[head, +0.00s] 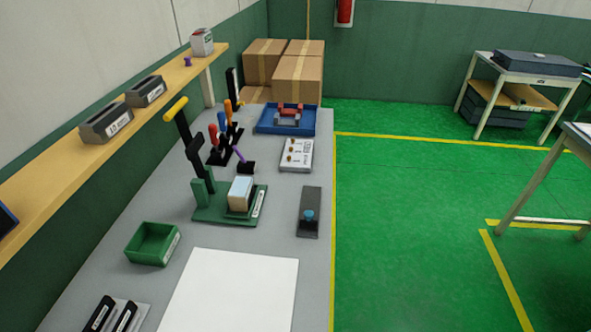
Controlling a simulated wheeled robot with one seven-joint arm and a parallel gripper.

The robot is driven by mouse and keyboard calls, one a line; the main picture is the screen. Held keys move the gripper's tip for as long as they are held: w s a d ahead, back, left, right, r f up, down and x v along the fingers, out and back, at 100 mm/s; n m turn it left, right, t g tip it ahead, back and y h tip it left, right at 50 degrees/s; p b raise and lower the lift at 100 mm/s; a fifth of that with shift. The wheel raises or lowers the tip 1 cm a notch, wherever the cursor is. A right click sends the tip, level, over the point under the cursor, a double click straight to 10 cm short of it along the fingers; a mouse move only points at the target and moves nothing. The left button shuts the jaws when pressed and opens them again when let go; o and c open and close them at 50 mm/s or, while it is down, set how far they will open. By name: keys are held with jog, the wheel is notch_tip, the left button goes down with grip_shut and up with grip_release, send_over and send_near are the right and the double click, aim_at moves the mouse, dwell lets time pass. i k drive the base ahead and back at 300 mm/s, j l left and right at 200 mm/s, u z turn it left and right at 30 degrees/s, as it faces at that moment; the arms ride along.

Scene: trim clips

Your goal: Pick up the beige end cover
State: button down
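A small beige block with a pale blue top (240,194) sits on the green base of a lever fixture (215,212) on the grey workbench. It is the only clearly beige part on the bench, but I cannot tell for sure that it is the end cover. The fixture's dark upright and yellow-handled lever (178,112) rise just left of it. My gripper is not in view.
The grey workbench (205,236) holds a green bin (153,243), a white sheet (235,290), black clips (115,315), a dark plate with a blue knob (310,212), a white board (297,154), a blue tray (287,130) and upright tools (222,125).

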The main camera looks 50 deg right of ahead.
aim_at(239, 197)
jog(key=z, duration=0.45)
jog(key=i+l+u, duration=0.2)
jog(key=u, duration=0.25)
jog(key=i+l+u, duration=0.4)
jog(key=l+u, duration=0.2)
jog(key=u, duration=0.25)
jog(key=i, duration=0.05)
